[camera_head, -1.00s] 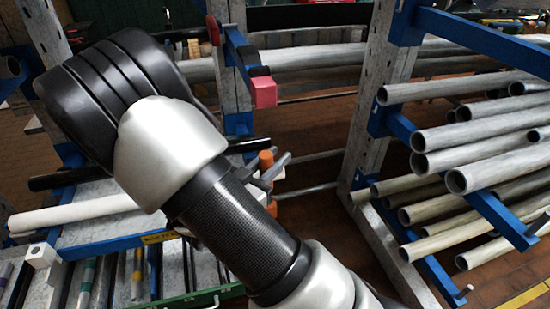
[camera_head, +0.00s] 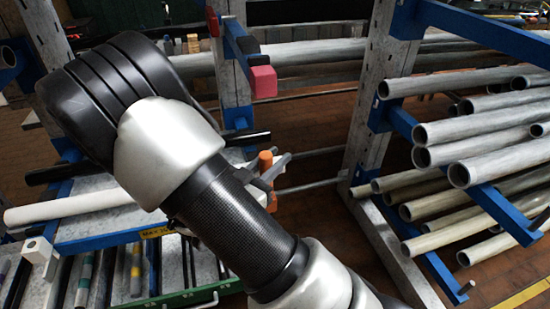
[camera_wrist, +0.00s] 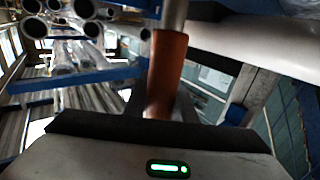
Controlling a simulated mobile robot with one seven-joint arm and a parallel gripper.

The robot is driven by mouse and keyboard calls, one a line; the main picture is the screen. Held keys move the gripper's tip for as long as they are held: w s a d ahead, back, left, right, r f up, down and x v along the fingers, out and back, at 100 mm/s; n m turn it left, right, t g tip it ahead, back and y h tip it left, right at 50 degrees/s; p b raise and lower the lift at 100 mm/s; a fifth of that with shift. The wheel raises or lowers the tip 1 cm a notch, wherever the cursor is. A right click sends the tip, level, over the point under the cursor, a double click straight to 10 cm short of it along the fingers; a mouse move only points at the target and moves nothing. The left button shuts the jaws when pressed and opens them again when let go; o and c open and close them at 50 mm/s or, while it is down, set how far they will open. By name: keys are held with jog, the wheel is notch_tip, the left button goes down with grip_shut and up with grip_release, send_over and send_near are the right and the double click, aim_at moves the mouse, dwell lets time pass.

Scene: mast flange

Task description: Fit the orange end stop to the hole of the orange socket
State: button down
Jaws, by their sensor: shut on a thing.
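My gripper (camera_head: 270,174) is shut on the orange end stop (camera_head: 265,160), beyond my dark forearm. The orange part shows above and below the fingers in the head view. In the wrist view the end stop (camera_wrist: 166,72) is an orange cylinder rising from the gripper, with a grey metal rod beyond its upper end. I cannot tell whether that rod belongs to it. I cannot make out the orange socket or its hole in either view; my arm covers part of the rack.
A blue arm with a pink-red end block (camera_head: 263,82) juts out above the gripper. A white tube (camera_head: 70,207) lies on the left shelf. A rack of grey pipes (camera_head: 470,130) stands to the right. Open floor (camera_head: 310,215) lies between the racks.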

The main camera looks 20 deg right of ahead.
jog(key=shift+f+b, duration=1.05)
jog(key=shift+f, duration=0.5)
jog(key=c, duration=1.4)
grip_release()
jog(key=shift+r, duration=0.1)
jog(key=p+v, duration=0.1)
jog(key=v, duration=1.6)
jog(key=shift+s+a+p, duration=0.1)
jog(key=shift+a+p, duration=0.1)
jog(key=shift+p, duration=0.1)
